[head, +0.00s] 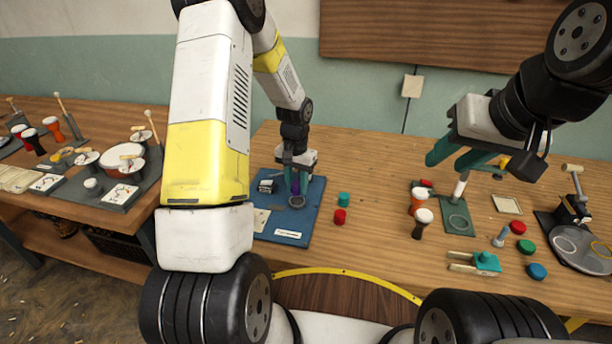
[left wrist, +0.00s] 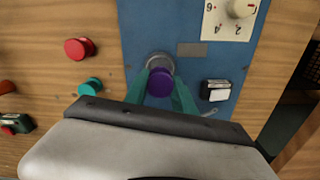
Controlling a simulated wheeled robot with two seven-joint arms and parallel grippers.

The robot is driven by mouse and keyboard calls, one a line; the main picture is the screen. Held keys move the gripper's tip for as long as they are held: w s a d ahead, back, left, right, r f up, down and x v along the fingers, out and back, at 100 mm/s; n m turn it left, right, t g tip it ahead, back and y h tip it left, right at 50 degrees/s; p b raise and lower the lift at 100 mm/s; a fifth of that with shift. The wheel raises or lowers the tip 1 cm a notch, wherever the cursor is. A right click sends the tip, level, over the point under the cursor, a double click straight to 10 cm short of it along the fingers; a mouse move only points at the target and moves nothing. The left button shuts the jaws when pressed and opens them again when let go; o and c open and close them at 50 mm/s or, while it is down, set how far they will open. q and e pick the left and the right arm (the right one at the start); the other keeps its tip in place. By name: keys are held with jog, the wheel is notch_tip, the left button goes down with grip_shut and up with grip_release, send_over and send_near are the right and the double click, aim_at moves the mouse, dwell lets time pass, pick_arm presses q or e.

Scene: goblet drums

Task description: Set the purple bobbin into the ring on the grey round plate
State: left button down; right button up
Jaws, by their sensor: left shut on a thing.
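The purple bobbin (left wrist: 160,82) is between the teal fingers of my left gripper (head: 295,187), which is shut on it. In the left wrist view it overlaps a small grey round piece (left wrist: 158,62) on the blue board (left wrist: 135,35). In the head view this grey piece (head: 297,203) lies just below the gripper; whether the bobbin touches it I cannot tell. A larger grey round plate (head: 584,262) with a pale ring and a yellow ring is at the far right. My right gripper (head: 456,156) is open above the bench, its fingers apart.
A teal cap (head: 344,199) and a red cap (head: 340,216) stand right of the blue board (head: 308,224). Small drums (head: 422,222), a teal clamp-like tool (head: 482,262) and coloured discs (head: 526,246) lie further right. A side table (head: 95,240) with drums stands left.

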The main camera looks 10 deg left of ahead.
pick_arm(q)
notch_tip(320, 180, down, 3)
jog(key=shift+r, duration=0.1)
jog(key=shift+s+f, duration=0.2)
jog(key=shift+f, duration=0.5)
jog(key=c, duration=1)
grip_release()
jog(key=shift+c, duration=0.2)
notch_tip(320, 180, up, 13)
jog(key=shift+w+r, duration=0.15)
jog(key=shift+r, duration=0.05)
notch_tip(320, 180, up, 7)
jog(key=t, duration=0.1)
send_over(296, 192)
jog(key=s, duration=0.2)
jog(key=s+d+r+n+t+h, duration=0.1)
jog(key=s+r+t, duration=0.1)
jog(key=s+r, duration=0.5)
jog(key=s+d+r+n+t+h, duration=0.1)
jog(key=s+r+t, duration=0.2)
jog(key=s+r, duration=0.4)
jog(key=s, duration=0.7)
jog(key=shift+r, duration=0.15)
